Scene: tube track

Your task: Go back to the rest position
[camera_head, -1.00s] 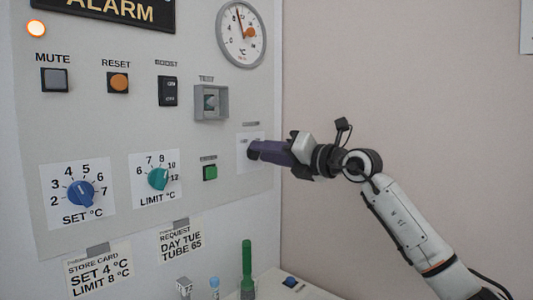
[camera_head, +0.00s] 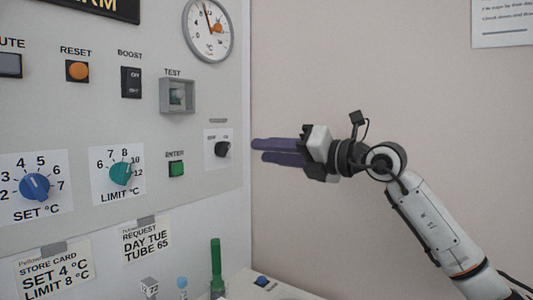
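My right gripper (camera_head: 278,151) shows in the head view, to the right of the control panel (camera_head: 110,209). Its two purple fingers are apart with nothing between them, and they point left at a small black knob (camera_head: 222,149) on a white plate. A gap shows between the fingertips and the knob. My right arm comes in from the lower right. My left gripper is out of view.
The panel carries a blue SET dial (camera_head: 35,186), a teal LIMIT dial (camera_head: 121,173), a green ENTER button (camera_head: 177,169) and a gauge (camera_head: 209,28). Below stands a green tube (camera_head: 216,265).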

